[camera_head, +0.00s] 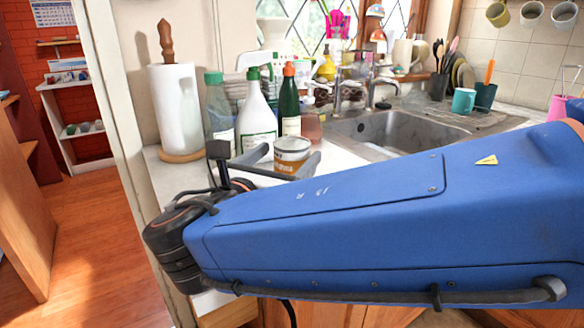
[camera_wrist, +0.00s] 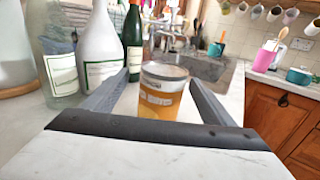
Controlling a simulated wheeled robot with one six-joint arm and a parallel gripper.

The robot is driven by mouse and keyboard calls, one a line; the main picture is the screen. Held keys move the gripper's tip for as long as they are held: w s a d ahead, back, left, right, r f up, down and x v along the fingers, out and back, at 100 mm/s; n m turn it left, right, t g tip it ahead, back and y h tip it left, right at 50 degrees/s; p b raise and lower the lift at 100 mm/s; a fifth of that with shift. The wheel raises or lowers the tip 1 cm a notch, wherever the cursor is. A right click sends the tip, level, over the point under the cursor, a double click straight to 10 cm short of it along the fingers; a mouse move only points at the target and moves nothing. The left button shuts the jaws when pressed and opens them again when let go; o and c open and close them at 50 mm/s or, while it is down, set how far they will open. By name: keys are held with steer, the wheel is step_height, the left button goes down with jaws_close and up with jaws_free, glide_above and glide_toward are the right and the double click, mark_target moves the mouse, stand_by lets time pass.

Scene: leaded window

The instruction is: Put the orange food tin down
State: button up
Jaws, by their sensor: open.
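The orange food tin (camera_head: 291,156) stands upright on the white counter beside the sink, in front of the bottles. In the wrist view the tin (camera_wrist: 163,97) has a grey lid, a pale label band and an orange lower part. My gripper (camera_head: 285,160) is open, with one grey finger on each side of the tin. In the wrist view the fingers of my gripper (camera_wrist: 155,85) stand apart from the tin, with a gap on both sides. The tin's base is partly hidden behind the dark gripper bar.
A white spray bottle (camera_head: 257,115), a clear bottle with a green cap (camera_head: 218,112) and a dark green bottle (camera_head: 290,108) stand close behind. A paper towel roll (camera_head: 177,110) is at left. The metal sink (camera_head: 395,130) lies to the right.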

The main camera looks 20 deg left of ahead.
steer(key=shift+w+d, duration=0.3)
steer(key=shift+w, duration=0.75)
steer(key=shift+w+d, duration=0.25)
steer(key=shift+w, duration=1.6)
steer(key=c, duration=1.7)
